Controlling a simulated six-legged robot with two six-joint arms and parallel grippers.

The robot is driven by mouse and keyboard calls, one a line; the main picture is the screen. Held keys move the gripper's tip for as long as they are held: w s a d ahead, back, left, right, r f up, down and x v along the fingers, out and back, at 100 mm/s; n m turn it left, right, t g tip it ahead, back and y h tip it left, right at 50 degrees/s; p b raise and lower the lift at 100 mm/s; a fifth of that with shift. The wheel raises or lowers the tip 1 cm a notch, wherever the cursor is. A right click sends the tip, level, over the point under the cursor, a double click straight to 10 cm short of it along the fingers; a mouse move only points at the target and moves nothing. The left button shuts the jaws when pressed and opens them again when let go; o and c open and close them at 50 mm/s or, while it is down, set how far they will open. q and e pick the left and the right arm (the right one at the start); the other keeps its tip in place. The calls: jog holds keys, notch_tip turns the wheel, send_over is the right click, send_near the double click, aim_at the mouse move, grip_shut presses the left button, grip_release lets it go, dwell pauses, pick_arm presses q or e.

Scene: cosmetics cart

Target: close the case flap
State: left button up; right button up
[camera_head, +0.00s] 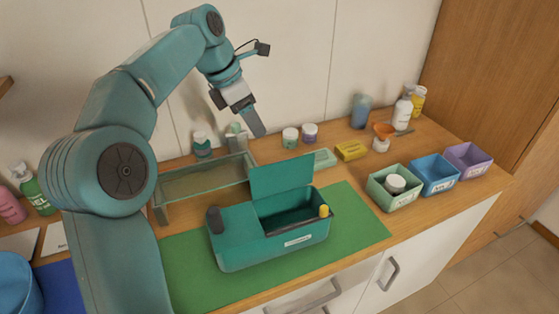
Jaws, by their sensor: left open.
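A teal case (268,240) stands on a green mat (358,222) on the wooden counter. Its flap (282,178) stands raised at the back edge, so the dark compartment on the right side is uncovered. A yellow piece (324,211) shows at the compartment's right end, and a dark knob (214,220) is on the case's left end. My left gripper (257,130) is open and empty, pointing down above and behind the flap, apart from it. My right gripper is not in view.
A glass-topped stand (205,182) is behind the case on the left. Green (395,197), blue (434,178) and purple (468,160) bins line the right. Jars and bottles stand along the back wall. The mat right of the case is clear.

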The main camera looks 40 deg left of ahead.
aim_at(278, 165)
pick_arm(q)
jog(key=b+x, duration=0.1)
jog(key=x, duration=1.4)
jog(key=shift+f, duration=0.4)
grip_shut()
